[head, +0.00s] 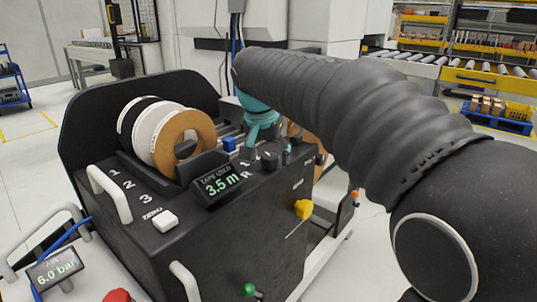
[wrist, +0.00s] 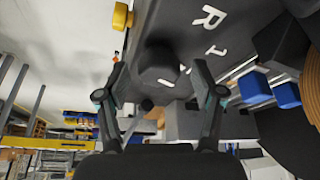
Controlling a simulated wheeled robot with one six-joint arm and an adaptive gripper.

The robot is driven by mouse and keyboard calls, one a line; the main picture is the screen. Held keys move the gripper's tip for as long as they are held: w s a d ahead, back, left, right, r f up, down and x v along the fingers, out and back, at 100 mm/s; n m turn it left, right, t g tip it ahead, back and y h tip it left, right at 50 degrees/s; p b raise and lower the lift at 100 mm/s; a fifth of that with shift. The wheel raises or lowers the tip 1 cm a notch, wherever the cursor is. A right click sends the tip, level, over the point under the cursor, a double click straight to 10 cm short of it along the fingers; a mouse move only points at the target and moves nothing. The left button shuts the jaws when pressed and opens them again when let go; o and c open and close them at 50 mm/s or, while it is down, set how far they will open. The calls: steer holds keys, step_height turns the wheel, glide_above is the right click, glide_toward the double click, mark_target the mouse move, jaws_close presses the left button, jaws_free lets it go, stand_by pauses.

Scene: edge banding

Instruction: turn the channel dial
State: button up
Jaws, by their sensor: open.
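A dark round knob, which looks like the channel dial (wrist: 158,66), stands on the machine's black top panel. White marks "R" and "1" are printed beside it. In the head view, a dark knob (head: 269,161) sits right of the tape display. My gripper (wrist: 158,74) is open, with one finger on each side of the dial in the wrist view. I cannot tell whether the fingers touch it. In the head view, my gripper (head: 262,128) is partly hidden above the panel, its teal parts showing.
The black machine (head: 210,235) carries white and brown tape rolls (head: 185,142), a tape display (head: 219,186) reading 3.5 m, a blue block (head: 230,144), a yellow knob (head: 303,209) and a white zero button (head: 165,219). An air display (head: 57,269) reads 6.0 bar.

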steer(key=v, duration=1.2)
